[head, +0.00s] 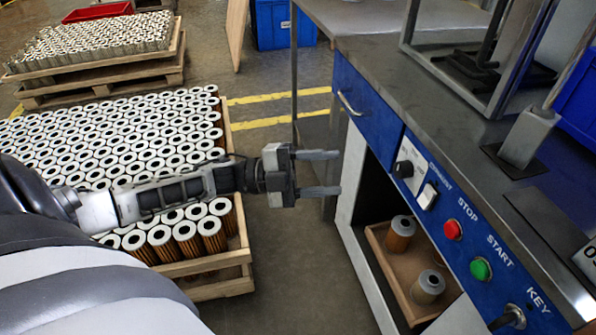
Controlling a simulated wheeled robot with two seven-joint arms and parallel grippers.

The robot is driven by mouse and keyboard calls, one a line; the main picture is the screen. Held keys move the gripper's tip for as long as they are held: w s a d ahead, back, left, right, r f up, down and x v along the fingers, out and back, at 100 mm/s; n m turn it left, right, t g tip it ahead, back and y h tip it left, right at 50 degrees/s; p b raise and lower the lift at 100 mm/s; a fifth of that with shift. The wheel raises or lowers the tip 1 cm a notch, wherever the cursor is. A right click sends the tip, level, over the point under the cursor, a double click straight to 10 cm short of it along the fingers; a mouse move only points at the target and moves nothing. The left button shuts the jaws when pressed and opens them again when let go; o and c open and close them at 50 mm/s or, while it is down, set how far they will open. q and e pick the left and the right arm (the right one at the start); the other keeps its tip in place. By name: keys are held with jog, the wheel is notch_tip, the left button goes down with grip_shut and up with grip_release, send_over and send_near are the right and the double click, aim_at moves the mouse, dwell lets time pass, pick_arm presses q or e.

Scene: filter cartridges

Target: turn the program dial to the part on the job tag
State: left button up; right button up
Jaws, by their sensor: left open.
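My right gripper is not in view.
A drawer handle (349,103) sticks out. Filter cartridges fill a pallet (236,258) at left.

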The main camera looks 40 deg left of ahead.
pick_arm(q)
jog(key=v, duration=0.5)
dwell(0.5)
